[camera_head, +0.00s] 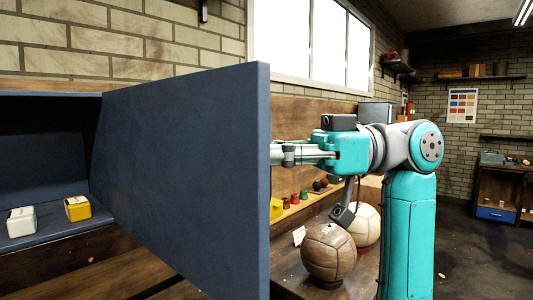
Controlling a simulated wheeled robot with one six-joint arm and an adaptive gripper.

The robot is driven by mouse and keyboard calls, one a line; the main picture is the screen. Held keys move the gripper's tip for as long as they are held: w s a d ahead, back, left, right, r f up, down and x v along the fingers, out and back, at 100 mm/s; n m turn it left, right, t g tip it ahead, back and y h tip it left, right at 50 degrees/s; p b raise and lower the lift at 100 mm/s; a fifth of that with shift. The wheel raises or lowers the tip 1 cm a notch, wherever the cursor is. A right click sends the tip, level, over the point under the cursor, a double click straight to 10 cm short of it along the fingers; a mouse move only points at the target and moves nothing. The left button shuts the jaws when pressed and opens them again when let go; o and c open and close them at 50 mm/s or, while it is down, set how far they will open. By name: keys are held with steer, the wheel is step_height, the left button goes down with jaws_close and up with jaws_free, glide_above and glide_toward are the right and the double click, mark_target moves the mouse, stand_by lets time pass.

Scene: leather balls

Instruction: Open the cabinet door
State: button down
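The blue-grey cabinet door (190,170) stands wide open, swung out toward the camera. To its left is the open cabinet (45,232), with its inside and bottom panel visible. My gripper (288,154) reaches in from the right at the door's outer edge, on the door's far side. Its fingertips are hidden behind the door, so I cannot tell whether they are open, shut or touching it. No handle shows on the visible face of the door.
A white box (20,222) and a yellow box (78,208) sit inside the cabinet. Right of the door, a brown leather ball (328,252) and a cream ball (364,226) rest on a wooden bench below my arm. The floor at far right looks clear.

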stand_by(0.3)
steer(key=c, duration=1.2)
jaws_free()
steer(key=shift+d, duration=0.1)
steer(key=v, duration=1.2)
